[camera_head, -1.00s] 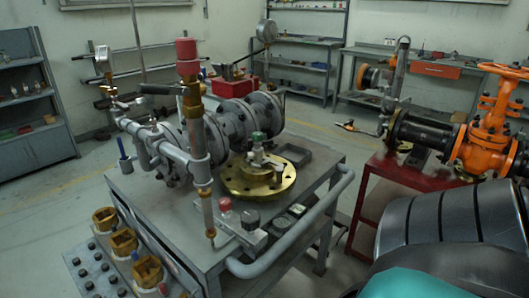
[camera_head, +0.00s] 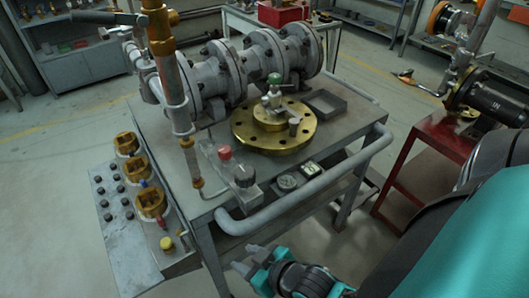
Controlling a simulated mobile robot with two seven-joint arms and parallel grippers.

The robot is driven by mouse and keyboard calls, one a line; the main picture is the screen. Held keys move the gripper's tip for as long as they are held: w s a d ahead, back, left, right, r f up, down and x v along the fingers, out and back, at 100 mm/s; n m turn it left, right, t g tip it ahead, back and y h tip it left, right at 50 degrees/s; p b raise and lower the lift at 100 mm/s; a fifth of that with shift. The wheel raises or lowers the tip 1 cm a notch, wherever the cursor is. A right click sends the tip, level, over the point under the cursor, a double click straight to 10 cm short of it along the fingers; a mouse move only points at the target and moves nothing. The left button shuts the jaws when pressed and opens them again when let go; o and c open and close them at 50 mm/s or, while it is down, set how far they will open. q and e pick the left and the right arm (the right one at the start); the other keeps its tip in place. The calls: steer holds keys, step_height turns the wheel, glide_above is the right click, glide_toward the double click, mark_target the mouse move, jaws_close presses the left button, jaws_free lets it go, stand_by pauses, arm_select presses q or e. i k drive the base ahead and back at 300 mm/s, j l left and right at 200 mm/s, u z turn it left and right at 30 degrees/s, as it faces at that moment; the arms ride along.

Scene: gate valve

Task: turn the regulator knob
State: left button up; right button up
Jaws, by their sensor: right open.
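A small block at the front of the grey bench carries a red knob (camera_head: 225,153) and a black knob (camera_head: 244,176). I cannot tell for sure which of these is the regulator knob. Both are uncovered and in plain view. My right gripper (camera_head: 246,262) is at the bottom of the view, in front of and below the bench edge. It is open, with nothing visible between its fingers, and is clear of both knobs. My left gripper is out of view.
The grey bench (camera_head: 335,133) has a thick rounded rail (camera_head: 300,192) along its front right edge. A brass flange (camera_head: 280,137) and grey pipe valves stand behind the knobs. A control panel (camera_head: 125,225) with brass fittings is at left, a red stand (camera_head: 440,135) at right.

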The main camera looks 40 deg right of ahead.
mark_target(245, 175)
steer(key=l, duration=0.9)
steer(key=k+l, duration=0.1)
steer(key=l, duration=0.8)
